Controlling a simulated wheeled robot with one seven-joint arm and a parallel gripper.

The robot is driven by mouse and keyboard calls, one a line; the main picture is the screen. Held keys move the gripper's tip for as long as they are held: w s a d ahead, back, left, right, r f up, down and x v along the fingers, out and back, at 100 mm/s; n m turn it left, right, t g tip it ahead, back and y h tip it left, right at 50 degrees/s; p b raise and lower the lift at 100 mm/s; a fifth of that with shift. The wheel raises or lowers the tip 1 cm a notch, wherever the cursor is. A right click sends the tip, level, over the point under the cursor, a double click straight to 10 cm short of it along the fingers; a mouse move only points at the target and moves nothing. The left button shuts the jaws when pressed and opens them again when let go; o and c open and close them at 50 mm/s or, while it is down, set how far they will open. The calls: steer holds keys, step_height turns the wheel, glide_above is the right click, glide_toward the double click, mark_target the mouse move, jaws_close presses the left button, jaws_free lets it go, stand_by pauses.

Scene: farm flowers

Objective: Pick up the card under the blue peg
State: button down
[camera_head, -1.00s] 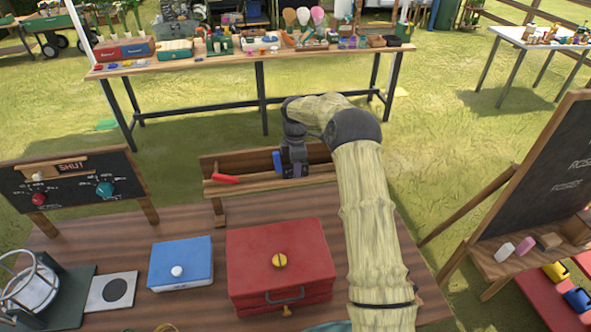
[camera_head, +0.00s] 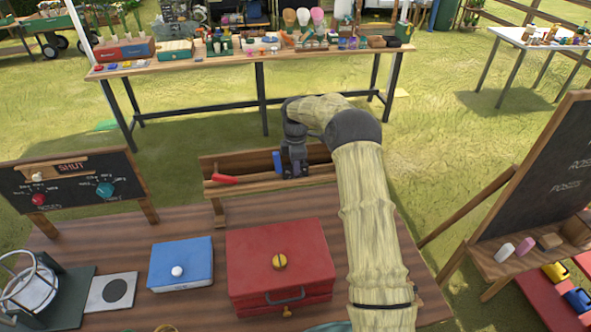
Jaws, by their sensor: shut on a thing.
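A blue peg (camera_head: 277,161) stands upright at the wooden rack (camera_head: 246,186) behind the near table. My gripper (camera_head: 295,170) is at the rack just right of the blue peg, pointing down. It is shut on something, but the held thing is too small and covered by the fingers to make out. A red peg (camera_head: 224,179) lies tilted on the rack's ledge to the left. I cannot make out a card under the blue peg.
The near table holds a blue box (camera_head: 180,262), a red box (camera_head: 281,240) and a wire-caged jar (camera_head: 33,287). A "SHUT" board (camera_head: 75,185) stands left and a blackboard (camera_head: 540,170) right. A long bench (camera_head: 250,60) crosses the back.

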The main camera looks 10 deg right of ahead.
step_height(320, 180, up, 18)
steer(key=b, duration=0.1)
stand_by(0.4)
steer(key=shift+w+f, duration=0.1)
stand_by(0.5)
